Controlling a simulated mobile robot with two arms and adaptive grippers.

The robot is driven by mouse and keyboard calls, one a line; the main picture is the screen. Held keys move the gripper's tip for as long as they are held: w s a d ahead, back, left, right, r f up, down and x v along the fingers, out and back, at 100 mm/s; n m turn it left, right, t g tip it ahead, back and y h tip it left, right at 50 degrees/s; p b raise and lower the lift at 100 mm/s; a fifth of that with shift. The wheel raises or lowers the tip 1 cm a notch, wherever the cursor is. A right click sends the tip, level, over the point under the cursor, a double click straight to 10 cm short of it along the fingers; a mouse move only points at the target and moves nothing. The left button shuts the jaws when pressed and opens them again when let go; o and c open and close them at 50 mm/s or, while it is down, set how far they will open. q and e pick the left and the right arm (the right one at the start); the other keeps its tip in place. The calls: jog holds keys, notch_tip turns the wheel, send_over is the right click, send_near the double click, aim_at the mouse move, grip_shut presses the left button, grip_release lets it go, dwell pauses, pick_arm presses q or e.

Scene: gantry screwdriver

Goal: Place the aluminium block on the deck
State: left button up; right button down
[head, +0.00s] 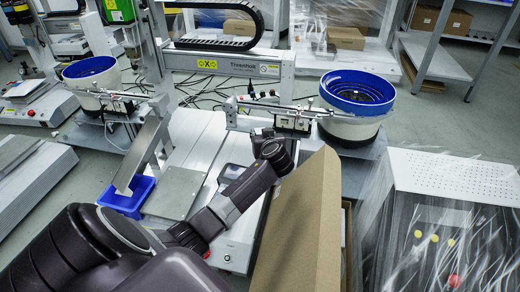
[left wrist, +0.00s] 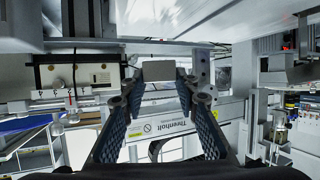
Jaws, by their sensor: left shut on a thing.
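My left gripper (head: 263,134) reaches from the lower left over the gantry machine's pale deck (head: 195,135). My dark arm and wrist hide most of it in the head view. In the left wrist view its two blue-padded fingers (left wrist: 158,82) are closed on a small grey block, the aluminium block (left wrist: 158,71), held between the fingertips. I cannot make out the block in the head view, nor whether it touches the deck. My right gripper is not in view.
Blue bowl feeders stand left (head: 90,70) and right (head: 358,92). A metal chute leads to a blue bin (head: 128,197) beside a grey plate (head: 175,192). An open cardboard box (head: 300,225) stands close on the right. The gantry beam (head: 225,66) crosses behind.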

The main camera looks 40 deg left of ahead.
pick_arm(q)
notch_tip(320, 180, down, 13)
jog(key=b, duration=0.7)
jog(key=shift+b, duration=0.4)
jog(key=shift+r, duration=0.15)
jog(key=o, duration=1.2)
